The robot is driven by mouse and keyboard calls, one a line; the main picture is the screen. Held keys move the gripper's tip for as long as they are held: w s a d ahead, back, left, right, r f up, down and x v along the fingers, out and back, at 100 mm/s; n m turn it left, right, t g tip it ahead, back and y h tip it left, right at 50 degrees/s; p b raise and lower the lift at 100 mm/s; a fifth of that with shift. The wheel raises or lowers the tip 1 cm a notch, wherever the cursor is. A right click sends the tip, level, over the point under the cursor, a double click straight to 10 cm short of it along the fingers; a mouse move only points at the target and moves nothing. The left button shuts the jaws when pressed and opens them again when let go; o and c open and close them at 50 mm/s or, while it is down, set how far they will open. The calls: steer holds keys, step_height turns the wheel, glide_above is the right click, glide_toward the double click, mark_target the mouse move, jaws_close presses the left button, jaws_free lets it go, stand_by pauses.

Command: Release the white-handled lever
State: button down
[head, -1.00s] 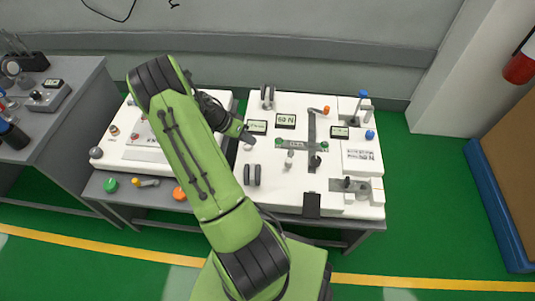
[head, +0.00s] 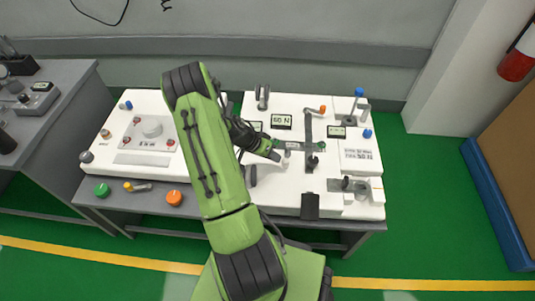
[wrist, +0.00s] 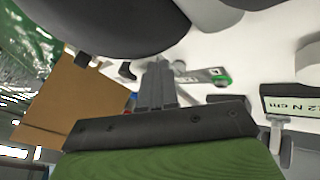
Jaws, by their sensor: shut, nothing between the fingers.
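The white-handled lever (head: 285,160) is a small pale upright handle beside the grey slotted track (head: 297,146) on the right white panel. My gripper (head: 275,155) is shut and empty, just left of the lever in the head view. I cannot tell whether it touches the handle. In the wrist view my shut fingers (wrist: 156,84) point toward the panel, with a plate with a green end (wrist: 222,81) beyond them. A large dark rounded shape and a pale one fill the top of the wrist view, too close to identify.
A display (head: 281,122) sits behind. My arm hides part of both panels. The left panel (head: 150,158) carries several knobs.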

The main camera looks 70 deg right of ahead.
steer(key=shift+s+a+f+b, duration=0.1)
steer(key=shift+s+a+b, duration=0.15)
steer(key=shift+s+b, duration=0.6)
steer(key=shift+s+a, duration=0.1)
steer(key=shift+s, duration=0.1)
steer(key=p+v, duration=0.5)
steer(key=v, duration=1.1)
steer(key=shift+w, duration=0.2)
